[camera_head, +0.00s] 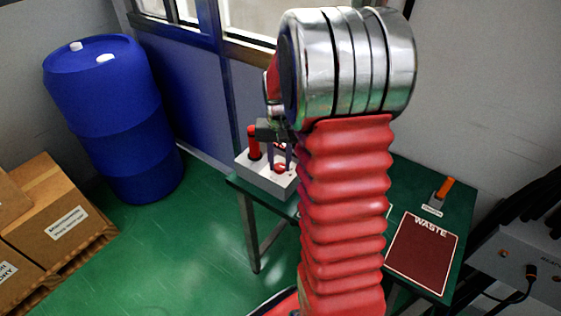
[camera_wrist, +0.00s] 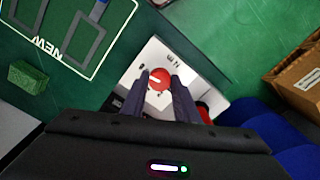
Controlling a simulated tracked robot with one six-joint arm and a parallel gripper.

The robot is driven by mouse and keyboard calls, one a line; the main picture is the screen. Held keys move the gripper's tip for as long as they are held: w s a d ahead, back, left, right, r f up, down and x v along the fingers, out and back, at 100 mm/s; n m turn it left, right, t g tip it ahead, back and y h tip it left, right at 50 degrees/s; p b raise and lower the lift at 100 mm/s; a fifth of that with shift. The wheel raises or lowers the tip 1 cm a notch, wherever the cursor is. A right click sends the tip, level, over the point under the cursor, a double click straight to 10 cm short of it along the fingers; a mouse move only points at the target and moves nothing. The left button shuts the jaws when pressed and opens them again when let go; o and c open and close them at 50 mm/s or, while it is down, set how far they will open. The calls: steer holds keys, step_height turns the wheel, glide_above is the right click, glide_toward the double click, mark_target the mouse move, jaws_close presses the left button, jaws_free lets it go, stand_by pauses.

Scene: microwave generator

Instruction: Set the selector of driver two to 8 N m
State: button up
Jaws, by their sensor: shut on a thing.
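A red round selector knob (camera_wrist: 159,79) with a white mark sits on a white box (camera_wrist: 151,55). In the wrist view the white mark lies left of the knob's middle. A red upright cylinder (camera_head: 253,143) stands at the box.
A mat marked NEW (camera_wrist: 97,48) and a green block (camera_wrist: 27,77) lie on the table. A WASTE mat (camera_head: 423,252) and an orange-handled item (camera_head: 443,189) are at the table's right.

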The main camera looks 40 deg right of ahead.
mark_target(279, 166)
steer(key=shift+w+r, duration=0.15)
steer(key=shift+w, duration=0.1)
steer(key=o, duration=1.1)
steer(key=shift+s, duration=0.15)
steer(key=shift+c, duration=0.2)
step_height(279, 166, up, 14)
steer(key=shift+f, duration=0.2)
